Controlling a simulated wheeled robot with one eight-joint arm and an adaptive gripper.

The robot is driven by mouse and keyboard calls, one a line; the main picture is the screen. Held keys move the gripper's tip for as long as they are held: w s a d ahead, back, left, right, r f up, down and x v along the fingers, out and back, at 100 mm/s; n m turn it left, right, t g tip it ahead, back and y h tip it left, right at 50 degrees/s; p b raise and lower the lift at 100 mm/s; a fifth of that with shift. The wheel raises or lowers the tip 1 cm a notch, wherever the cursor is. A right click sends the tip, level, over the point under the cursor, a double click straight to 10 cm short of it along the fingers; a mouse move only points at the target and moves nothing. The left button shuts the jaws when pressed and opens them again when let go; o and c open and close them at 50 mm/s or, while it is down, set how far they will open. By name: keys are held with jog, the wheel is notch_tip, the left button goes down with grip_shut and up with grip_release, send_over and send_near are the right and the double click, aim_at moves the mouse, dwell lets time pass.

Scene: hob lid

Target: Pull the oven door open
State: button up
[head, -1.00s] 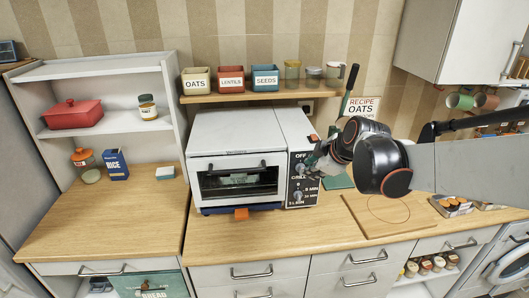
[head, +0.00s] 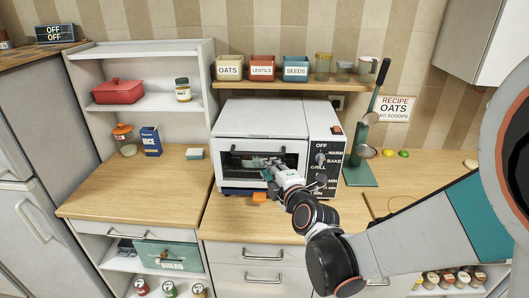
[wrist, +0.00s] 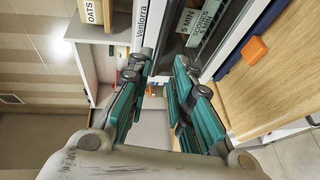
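The oven (head: 277,115) is a white countertop box with a dark door window. Its door (head: 235,176) looks shut. The wrist view shows the door front (wrist: 226,45) at the upper right, with lettering visible in the window. A dark bar, apparently the door handle (wrist: 164,22), runs close beyond my fingertips. My gripper (head: 270,172) is in front of the door's right half and hides part of it. In the wrist view my gripper (wrist: 164,66) has its teal fingers apart with nothing held between them. I cannot tell whether the fingers straddle the handle.
The control panel (head: 322,165) is right of the door. A green stand (head: 361,173) with a hanging utensil stands farther right. The counter to the left (head: 125,185) is mostly clear.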

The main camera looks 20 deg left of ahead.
aim_at(258, 154)
jog(key=b+x, duration=0.1)
jog(key=x, duration=1.1)
jog(key=shift+w+a+f, duration=0.2)
jog(key=shift+w+a, duration=0.05)
grip_shut()
